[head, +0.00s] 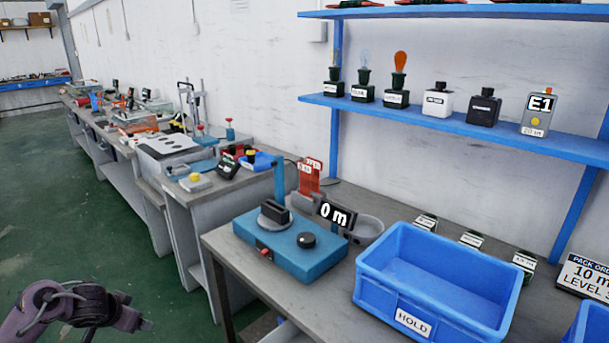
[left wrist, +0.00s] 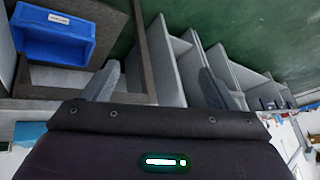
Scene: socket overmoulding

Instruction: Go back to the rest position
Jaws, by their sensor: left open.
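My left arm (head: 70,306) enters the head view at the lower left, over the green floor and clear of the benches. Its fingers cannot be made out there. In the left wrist view my left gripper (left wrist: 162,84) has its two grey fingers spread wide apart with nothing between them. Grey bench frames and green floor show beyond the fingers. My right gripper is in neither view.
A grey workbench (head: 230,243) carries a teal device (head: 290,250) and a blue HOLD bin (head: 380,290). A blue shelf (head: 455,124) above holds several small items. More benches line the wall. Open green floor (head: 90,215) lies at the left.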

